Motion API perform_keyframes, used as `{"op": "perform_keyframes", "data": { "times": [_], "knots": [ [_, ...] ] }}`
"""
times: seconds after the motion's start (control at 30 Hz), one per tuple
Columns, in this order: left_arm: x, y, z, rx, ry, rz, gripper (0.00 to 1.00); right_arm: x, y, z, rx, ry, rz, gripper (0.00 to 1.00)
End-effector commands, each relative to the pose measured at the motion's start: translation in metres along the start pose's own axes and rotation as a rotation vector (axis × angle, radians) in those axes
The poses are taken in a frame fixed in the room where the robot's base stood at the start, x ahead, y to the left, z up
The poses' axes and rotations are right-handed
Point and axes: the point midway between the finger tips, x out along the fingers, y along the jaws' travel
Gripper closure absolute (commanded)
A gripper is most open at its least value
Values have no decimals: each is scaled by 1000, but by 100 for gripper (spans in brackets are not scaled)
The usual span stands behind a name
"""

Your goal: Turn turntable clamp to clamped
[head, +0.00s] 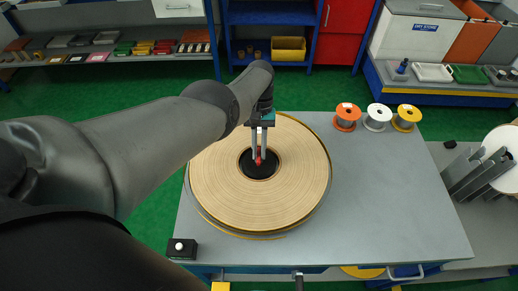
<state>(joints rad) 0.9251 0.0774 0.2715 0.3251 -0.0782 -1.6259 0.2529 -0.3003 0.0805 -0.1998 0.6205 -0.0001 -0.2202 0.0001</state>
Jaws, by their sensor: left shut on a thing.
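The turntable (313,205) stands on the grey bench top and bears a wide tan tape reel (290,190) with a black hub (256,170). A small red clamp part (258,161) shows at the middle of the hub. My left gripper (258,155) points down over the hub, with its fingers shut on the red clamp part. The fingers hide most of the clamp, so I cannot tell its turn position. My right gripper is not in view.
Three small spools, orange (347,115), white (377,116) and yellow (406,117), stand at the bench's back right. A black button box (181,249) sits at the front left corner. The bench top (400,200) right of the reel is clear.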

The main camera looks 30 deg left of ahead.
Motion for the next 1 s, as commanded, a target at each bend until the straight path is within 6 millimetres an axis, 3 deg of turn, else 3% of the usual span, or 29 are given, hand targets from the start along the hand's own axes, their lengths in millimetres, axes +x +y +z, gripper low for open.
{"op": "perform_keyframes", "data": {
  "times": [0.2, 0.23, 0.5, 0.8, 1.0],
  "knots": [
    [2, -1, 1, 3, -3, -4, 100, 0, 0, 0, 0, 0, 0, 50],
    [2, -1, 1, 3, -3, -4, 83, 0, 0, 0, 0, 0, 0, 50],
    [1, 0, 0, 1, -1, -2, 55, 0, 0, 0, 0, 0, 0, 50],
    [-4, 0, 0, 0, 0, 0, 55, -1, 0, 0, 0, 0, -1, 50],
    [-34, 0, 0, 0, 4, 0, 55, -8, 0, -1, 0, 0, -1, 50]
  ]
}}
